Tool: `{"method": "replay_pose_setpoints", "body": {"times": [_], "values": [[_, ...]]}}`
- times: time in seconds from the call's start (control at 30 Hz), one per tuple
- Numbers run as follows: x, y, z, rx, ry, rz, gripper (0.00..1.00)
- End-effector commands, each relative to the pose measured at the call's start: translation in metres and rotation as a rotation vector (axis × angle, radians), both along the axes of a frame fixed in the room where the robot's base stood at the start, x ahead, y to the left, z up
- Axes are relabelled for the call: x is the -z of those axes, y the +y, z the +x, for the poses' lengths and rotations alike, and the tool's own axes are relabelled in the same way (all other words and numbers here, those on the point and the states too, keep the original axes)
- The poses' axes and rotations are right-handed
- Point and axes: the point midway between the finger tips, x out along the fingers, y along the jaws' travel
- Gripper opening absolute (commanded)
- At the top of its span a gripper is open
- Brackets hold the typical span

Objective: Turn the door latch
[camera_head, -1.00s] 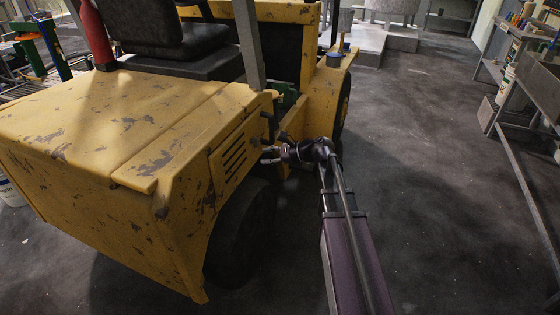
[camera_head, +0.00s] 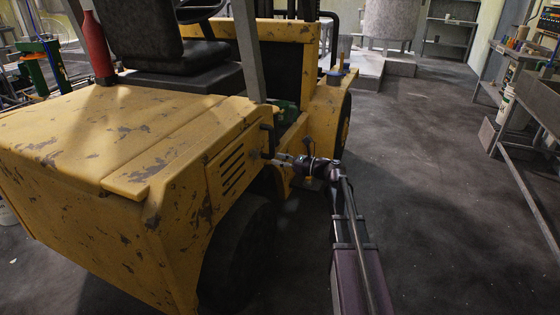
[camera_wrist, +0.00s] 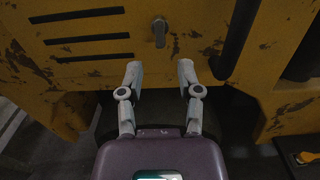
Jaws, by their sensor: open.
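The door latch (camera_wrist: 159,32) is a small grey metal piece on the yellow side panel (camera_wrist: 190,30) in the wrist view, hanging about upright and right of the panel's dark slots. My gripper (camera_wrist: 160,74) is open and empty, its two pale fingers spread and pointing at the panel. The latch lies ahead of the gap between the fingers, above the fingertips in the picture and apart from them. In the head view my gripper (camera_head: 277,159) is close to the truck's side, right of the slots (camera_head: 232,168). The latch is too small there to make out surely.
A dark bar (camera_wrist: 236,40) stands out right of the latch, close to the right finger. The yellow truck (camera_head: 110,160) has a wheel (camera_head: 240,245) below the panel. A workbench (camera_head: 535,100) stands at the right. The floor (camera_head: 430,190) between is clear.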

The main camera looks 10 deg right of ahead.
Motion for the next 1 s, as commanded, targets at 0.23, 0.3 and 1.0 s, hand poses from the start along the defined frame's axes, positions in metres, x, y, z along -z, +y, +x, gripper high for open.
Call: {"method": "replay_pose_setpoints", "body": {"times": [0.23,0.3,1.0], "values": [[0.0,0.006,0.005,0.0,0.0,-0.001,0.46],[0.0,0.01,0.008,0.0,0.0,-0.001,0.46],[0.0,0.059,0.044,0.0,0.0,-0.001,0.46]]}}
